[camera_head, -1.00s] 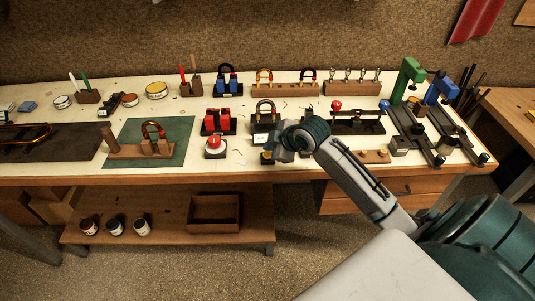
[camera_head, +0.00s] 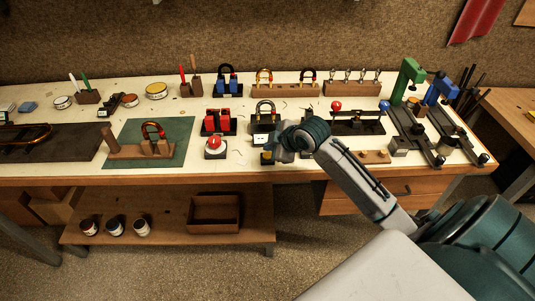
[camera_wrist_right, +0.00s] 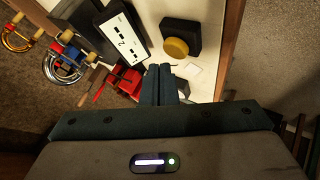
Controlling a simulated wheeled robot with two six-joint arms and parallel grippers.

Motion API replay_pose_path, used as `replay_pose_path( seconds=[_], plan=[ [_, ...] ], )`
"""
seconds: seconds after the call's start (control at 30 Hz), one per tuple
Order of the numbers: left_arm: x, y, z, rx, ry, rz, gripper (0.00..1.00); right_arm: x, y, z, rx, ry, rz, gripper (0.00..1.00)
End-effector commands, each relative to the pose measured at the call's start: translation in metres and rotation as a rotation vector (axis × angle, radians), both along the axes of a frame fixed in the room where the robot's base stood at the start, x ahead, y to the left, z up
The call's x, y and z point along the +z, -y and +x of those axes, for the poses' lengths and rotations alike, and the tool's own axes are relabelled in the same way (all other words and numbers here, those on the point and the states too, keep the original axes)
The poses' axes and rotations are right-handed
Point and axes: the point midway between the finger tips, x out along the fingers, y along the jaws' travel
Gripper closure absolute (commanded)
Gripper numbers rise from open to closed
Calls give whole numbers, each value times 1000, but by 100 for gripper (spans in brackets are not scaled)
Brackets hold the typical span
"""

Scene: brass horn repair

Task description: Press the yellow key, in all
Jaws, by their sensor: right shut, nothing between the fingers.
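The yellow key (camera_wrist_right: 176,47) is a round yellow button on a black block near the front edge of the bench. In the head view it shows small and partly covered (camera_head: 267,157), just beside my right gripper (camera_head: 276,154). In the right wrist view the fingers of my right gripper (camera_wrist_right: 164,73) are together and empty. Their tips appear close to the key, but a gap shows between them in that picture; I cannot tell the height. Beside the key is a white display (camera_wrist_right: 120,40) with black marks, including a 2. My left gripper is out of view.
A green mat (camera_head: 180,130) lies farther left. Clamps (camera_head: 408,80) stand at the right.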

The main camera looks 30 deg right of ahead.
Motion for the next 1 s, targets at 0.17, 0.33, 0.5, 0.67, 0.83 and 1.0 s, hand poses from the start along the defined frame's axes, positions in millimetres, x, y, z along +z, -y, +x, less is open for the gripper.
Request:
replay_pose_path(
  seconds=[0.17,0.33,0.5,0.67,0.83,1.0],
  plan=[
    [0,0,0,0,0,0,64,0,0,0,0,0,0,100],
    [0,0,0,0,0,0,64,0,0,0,0,0,0,100],
    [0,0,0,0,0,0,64,0,0,0,0,0,0,100],
    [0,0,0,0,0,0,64,-3,0,0,0,-1,1,100],
    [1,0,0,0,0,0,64,-8,0,0,-1,0,1,100],
    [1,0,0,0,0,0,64,-8,0,0,0,0,0,100]
  ],
)
